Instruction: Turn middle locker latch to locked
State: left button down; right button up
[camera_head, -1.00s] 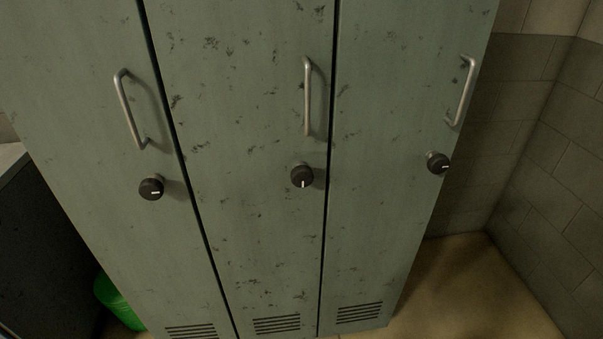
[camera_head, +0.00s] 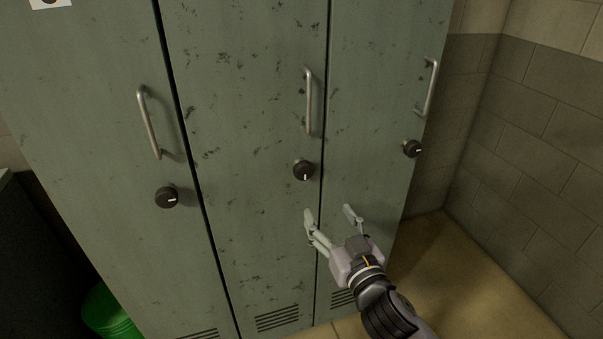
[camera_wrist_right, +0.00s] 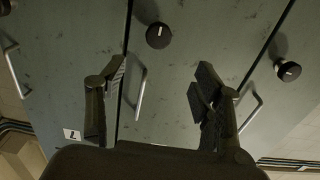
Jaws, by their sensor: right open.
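The middle locker latch (camera_head: 303,170) is a round dark knob below the middle locker's handle, its white mark pointing down. It also shows in the right wrist view (camera_wrist_right: 158,35), beyond and between the fingertips. The middle locker door (camera_head: 245,130) is shut, grey-green and chipped. My right gripper (camera_head: 330,214) is open and empty, below and slightly right of the middle knob, apart from it. Its two spread fingers also show in the right wrist view (camera_wrist_right: 162,75). My left gripper is not in view.
The left locker knob (camera_head: 167,196) and right locker knob (camera_head: 412,149) sit on either side. Metal handles, including the middle one (camera_head: 309,102), stick out above the knobs. A block wall (camera_head: 545,130) stands at right, and a green bin (camera_head: 108,312) at lower left.

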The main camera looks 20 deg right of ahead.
aim_at(305, 174)
jog(key=w+p, duration=0.3)
jog(key=w, duration=1.4)
jog(key=shift+w+a, duration=0.2)
jog(key=shift+c, duration=0.3)
jog(key=c, duration=1.1)
